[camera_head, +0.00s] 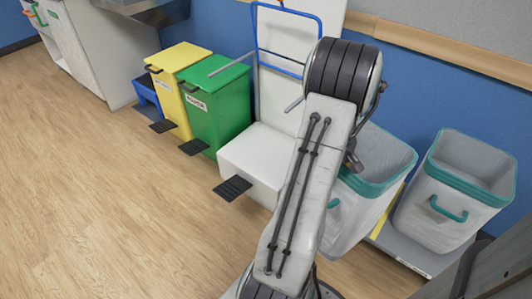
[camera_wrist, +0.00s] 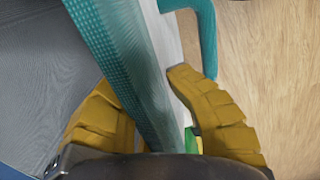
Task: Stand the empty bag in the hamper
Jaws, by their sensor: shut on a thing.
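My gripper (camera_wrist: 142,82) is shut on the rim of a pale grey bag with a teal band and teal handle; the bag's rim (camera_wrist: 108,45) runs between the yellow fingers in the wrist view. In the head view this appears to be the left bag (camera_head: 378,158), tilted and partly behind my arm. My gripper is mostly hidden there. What appears to be the hamper (camera_head: 252,157) is left of the bag, with a low white base, a black pedal and an upright blue tubular frame. Its far side is partly covered by my arm.
A second similar bag (camera_head: 450,195) stands on a grey low platform (camera_head: 425,258) at the right. A green bin (camera_head: 215,110) and a yellow bin (camera_head: 177,85) stand left of the hamper. A blue wall is behind. The wood floor (camera_head: 110,215) at the left front is clear.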

